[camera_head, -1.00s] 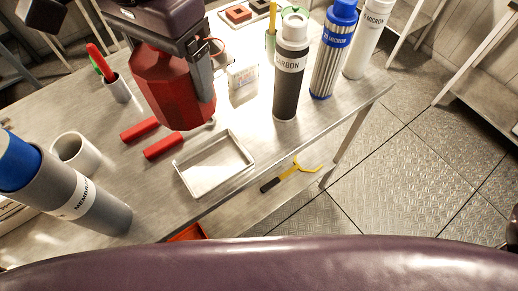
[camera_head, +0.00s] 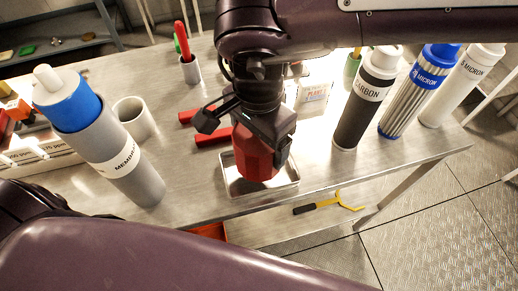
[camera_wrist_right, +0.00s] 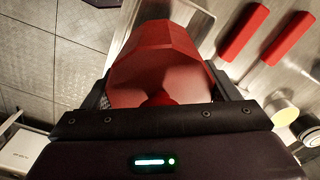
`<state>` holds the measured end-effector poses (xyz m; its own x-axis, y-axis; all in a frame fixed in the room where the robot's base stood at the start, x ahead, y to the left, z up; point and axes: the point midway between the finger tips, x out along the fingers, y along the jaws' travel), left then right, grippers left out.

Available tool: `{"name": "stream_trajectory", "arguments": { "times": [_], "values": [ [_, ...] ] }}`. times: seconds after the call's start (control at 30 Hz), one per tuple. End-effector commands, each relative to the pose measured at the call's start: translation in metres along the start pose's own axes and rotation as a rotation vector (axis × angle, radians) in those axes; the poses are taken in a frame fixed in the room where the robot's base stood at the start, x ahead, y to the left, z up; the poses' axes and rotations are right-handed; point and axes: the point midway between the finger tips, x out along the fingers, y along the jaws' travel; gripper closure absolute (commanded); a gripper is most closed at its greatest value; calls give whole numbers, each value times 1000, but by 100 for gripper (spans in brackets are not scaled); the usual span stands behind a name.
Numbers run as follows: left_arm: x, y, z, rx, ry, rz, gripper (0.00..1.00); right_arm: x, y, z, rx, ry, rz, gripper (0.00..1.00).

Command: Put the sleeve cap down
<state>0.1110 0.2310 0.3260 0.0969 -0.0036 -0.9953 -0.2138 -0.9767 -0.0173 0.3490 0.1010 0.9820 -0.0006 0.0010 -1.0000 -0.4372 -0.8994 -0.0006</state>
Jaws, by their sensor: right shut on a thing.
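The sleeve cap is a red faceted piece (camera_head: 255,160), which also fills the middle of the wrist view (camera_wrist_right: 155,62). My right gripper (camera_head: 248,138) comes down from above and is shut on it, with a finger on each side. The cap is over the shallow metal tray (camera_head: 288,190) on the bench and hides much of its inside. I cannot tell whether its lower end touches the tray floor. My left gripper is not in view.
Two red handles (camera_head: 212,136) lie just behind the tray. The carbon filter (camera_head: 364,105), blue-capped filter (camera_head: 410,100) and white filter (camera_head: 460,90) stand right. The bench front edge is close to the tray.

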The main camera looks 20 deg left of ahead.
Motion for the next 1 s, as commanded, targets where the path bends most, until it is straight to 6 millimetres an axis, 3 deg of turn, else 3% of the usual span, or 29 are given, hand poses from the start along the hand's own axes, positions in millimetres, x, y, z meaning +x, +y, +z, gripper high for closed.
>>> {"name": "stream_trajectory", "arguments": {
  "times": [0.3, 0.67, 0.7, 0.8, 1.0],
  "values": [
    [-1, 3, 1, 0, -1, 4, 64, 40, 1, 0, 1, -1, 2, 41],
    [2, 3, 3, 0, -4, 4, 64, 45, 0, 0, 1, 0, 1, 41],
    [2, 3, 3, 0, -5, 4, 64, 45, 0, 0, 1, 0, 1, 16],
    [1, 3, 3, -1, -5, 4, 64, 44, 0, 0, 1, 0, 1, 3],
    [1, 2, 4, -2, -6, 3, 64, 44, 0, 0, 1, 0, 1, 0]
  ]
}}
